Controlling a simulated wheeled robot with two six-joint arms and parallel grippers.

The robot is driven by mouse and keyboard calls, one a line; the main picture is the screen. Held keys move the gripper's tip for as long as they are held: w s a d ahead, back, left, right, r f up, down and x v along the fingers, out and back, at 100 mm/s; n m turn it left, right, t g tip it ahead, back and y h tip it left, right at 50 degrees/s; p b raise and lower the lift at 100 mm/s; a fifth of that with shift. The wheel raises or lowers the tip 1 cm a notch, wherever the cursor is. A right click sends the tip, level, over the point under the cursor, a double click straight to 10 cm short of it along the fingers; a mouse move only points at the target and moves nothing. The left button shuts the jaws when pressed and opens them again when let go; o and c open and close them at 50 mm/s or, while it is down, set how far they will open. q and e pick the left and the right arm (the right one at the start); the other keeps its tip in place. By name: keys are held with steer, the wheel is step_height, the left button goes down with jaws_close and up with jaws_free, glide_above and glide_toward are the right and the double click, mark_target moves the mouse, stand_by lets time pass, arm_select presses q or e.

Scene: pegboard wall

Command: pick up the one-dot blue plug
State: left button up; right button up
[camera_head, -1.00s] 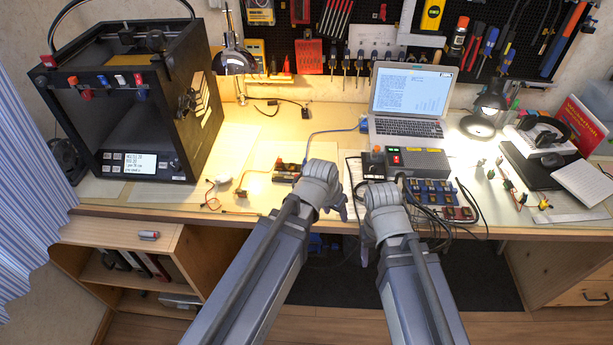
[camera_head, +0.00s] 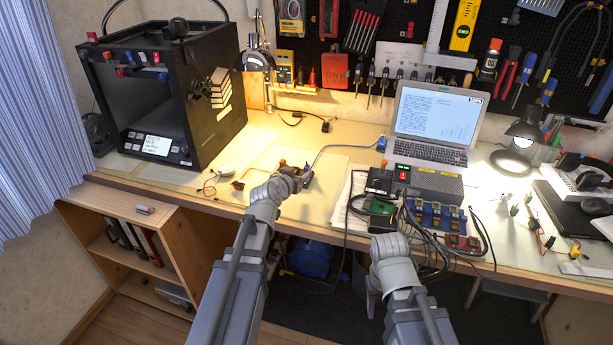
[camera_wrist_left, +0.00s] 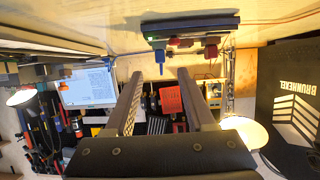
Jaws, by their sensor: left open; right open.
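A small blue plug (camera_wrist_left: 160,57) stands on a dark block (camera_wrist_left: 190,28) in the left wrist view, which shows the bench upside down. Red plugs (camera_wrist_left: 211,50) sit on the same block. The plug's dots are too small to read. My left gripper (camera_wrist_left: 160,74) is open and empty; the blue plug appears between its fingertips, apart from them. In the head view, my left gripper (camera_head: 293,182) is at the bench's front, close to the block, partly hiding it. My right gripper (camera_head: 374,292) is open and low, in front of the bench edge.
A power box (camera_head: 425,183) and blue-topped modules (camera_head: 437,213) crowd the bench right of the left gripper.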

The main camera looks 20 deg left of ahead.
mark_target(306, 167)
arm_select(q)
steer(key=b+x, duration=0.1)
steer(key=x, duration=0.1)
steer(key=shift+w+d+f, duration=0.1)
steer(key=shift+w+f, duration=0.1)
steer(key=shift+w, duration=0.05)
steer(key=shift+b+x, duration=0.8)
steer(key=shift+x, duration=1.85)
steer(key=shift+r, duration=0.2)
steer(key=shift+c, duration=0.2)
jaws_close()
